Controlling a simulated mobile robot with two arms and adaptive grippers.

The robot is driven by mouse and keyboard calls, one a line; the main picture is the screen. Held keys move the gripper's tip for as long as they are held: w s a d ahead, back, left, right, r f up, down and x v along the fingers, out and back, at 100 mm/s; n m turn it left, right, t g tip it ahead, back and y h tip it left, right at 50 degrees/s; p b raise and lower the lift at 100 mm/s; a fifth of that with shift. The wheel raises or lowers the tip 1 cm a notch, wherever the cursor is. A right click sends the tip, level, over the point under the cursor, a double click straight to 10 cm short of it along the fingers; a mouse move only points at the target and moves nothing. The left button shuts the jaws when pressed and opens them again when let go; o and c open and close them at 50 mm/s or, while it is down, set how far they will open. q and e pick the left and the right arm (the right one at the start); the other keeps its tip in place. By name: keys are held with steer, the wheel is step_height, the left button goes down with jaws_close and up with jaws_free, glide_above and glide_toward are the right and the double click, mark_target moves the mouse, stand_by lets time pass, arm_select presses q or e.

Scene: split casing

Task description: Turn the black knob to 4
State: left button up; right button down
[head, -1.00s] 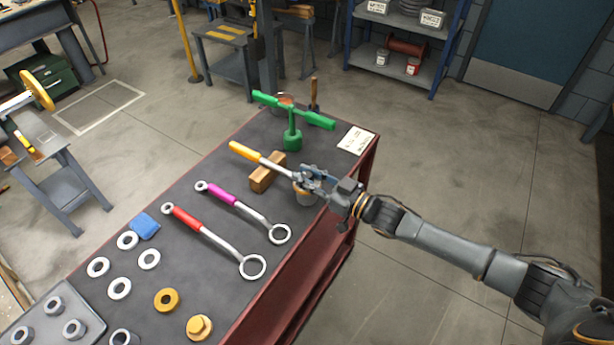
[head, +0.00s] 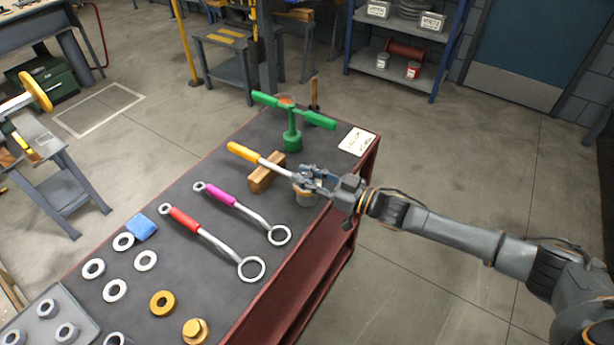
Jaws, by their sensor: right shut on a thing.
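I cannot see a black knob in the head view. My right gripper (head: 306,177) is over the far right part of the dark workbench (head: 200,265), at the metal end of an orange-handled tool (head: 246,153). It is shut on that end. The tool leans across a wooden block (head: 267,174), its orange handle raised to the left. The gripper hides the tool's tip. My left gripper is not in view.
A green T-handled tool (head: 293,138) stands behind the gripper, near a white card (head: 357,141). Open floor lies to the right of the bench.

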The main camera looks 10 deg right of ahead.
steer(key=shift+b, duration=0.35)
stand_by(1.3)
steer(key=c, duration=1.1)
jaws_free()
steer(key=shift+c, duration=0.2)
steer(key=v, duration=1.2)
steer(key=shift+w+d, duration=0.15)
steer(key=shift+w, duration=0.1)
